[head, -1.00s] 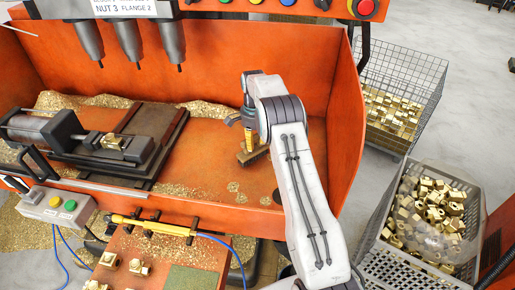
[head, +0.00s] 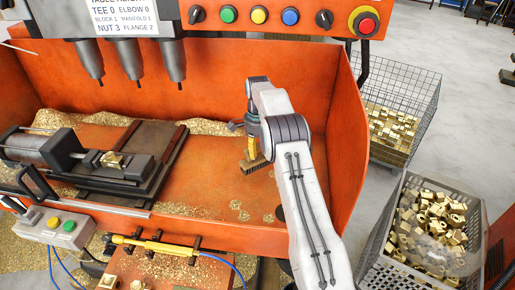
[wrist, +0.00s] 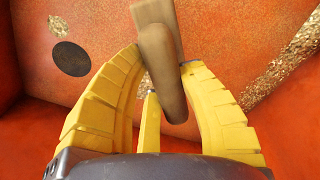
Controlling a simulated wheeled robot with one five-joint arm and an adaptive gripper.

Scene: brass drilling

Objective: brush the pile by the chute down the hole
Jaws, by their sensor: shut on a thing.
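My gripper (wrist: 165,100) is shut on the wooden handle of a brush (wrist: 160,55). In the head view my gripper (head: 251,128) is over the orange tray, with the brush's bristle block (head: 255,164) below it. I cannot tell whether the bristles touch the floor. A dark round hole (wrist: 71,58) shows left of the brush in the wrist view; in the head view the hole (head: 279,213) is partly hidden by my arm. Small patches of brass chips (head: 235,205) lie left of the hole; one patch (wrist: 58,25) lies beside it in the wrist view.
Chip drifts (head: 200,127) line the tray's back wall. A vice (head: 110,165) stands on the left under drill spindles (head: 174,62). The tray's right wall (head: 347,140) is close to my arm. A wire basket (head: 400,95) and a grey crate (head: 385,235) stand outside.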

